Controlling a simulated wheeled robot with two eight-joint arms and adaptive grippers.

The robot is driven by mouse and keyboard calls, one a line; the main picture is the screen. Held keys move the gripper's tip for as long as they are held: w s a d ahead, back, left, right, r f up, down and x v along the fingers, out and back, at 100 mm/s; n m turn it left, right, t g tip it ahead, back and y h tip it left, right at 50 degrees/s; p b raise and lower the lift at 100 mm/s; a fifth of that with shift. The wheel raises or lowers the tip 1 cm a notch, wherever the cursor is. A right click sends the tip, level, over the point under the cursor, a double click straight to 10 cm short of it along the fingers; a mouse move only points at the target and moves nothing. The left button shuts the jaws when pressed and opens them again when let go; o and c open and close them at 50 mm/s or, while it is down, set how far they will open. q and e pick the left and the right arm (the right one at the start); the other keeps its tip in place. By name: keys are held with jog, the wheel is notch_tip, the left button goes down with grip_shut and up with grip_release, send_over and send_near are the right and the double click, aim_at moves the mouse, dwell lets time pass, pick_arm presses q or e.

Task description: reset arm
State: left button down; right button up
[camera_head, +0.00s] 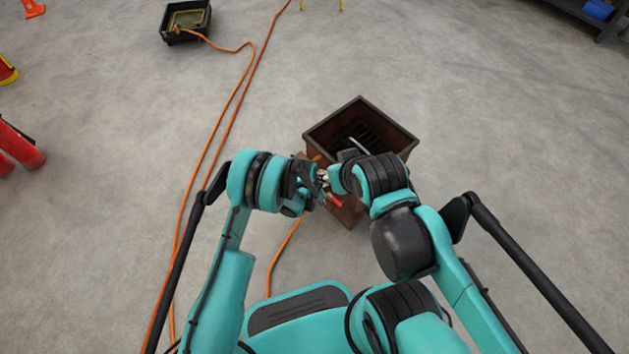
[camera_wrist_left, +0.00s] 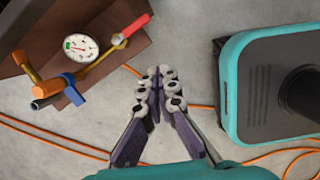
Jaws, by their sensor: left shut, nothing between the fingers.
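My left gripper (camera_head: 323,177) is in front of the brown box in the head view. In the left wrist view its fingers (camera_wrist_left: 166,75) are together, with nothing between them. Beyond the fingertips, at upper left, is a valve assembly with a white round gauge (camera_wrist_left: 80,47), a red-ended lever (camera_wrist_left: 136,26), a blue handle (camera_wrist_left: 73,90) and an orange part (camera_wrist_left: 53,87). The fingers are apart from it. The red end (camera_head: 335,201) also shows in the head view. My right arm reaches in beside the left gripper; its fingers are hidden or unclear.
The open brown box (camera_head: 400,140) has a slatted inside. Orange hoses (camera_head: 213,140) run along the floor at left toward a black tray (camera_head: 165,30). Red cylinders (camera_head: 20,146) lie at far left. The floor at right is clear up to a dark shelf (camera_head: 572,12).

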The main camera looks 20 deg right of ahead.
pick_arm(q)
jog(key=shift+r, duration=0.15)
jog(key=w+a+r+m+t, duration=0.1)
jog(key=w+a+r+m, duration=0.15)
jog(key=a+r, duration=0.55)
jog(key=w+a+r+m+t, duration=0.1)
jog(key=a+r+m, duration=0.25)
jog(key=r, duration=0.95)
jog(key=w+a+r+m+t, duration=0.1)
jog(key=a+r+m, duration=0.1)
jog(key=a+r, duration=0.6)
jog(key=s+a+r+m+t+y, duration=0.15)
jog(key=s+a+r+m, duration=0.35)
jog(key=a+r, duration=0.5)
jog(key=s+a+r+m+t, duration=0.1)
jog(key=s+a+m, duration=0.1)
jog(key=s+a, duration=0.2)
jog(key=s+a+r+m+t+y, duration=0.1)
jog(key=s+a+m, duration=0.2)
jog(key=s, duration=0.6)
jog(key=shift+a+r+t, duration=0.3)
jog(key=shift+a+t, duration=0.05)
jog(key=shift+a, duration=0.25)
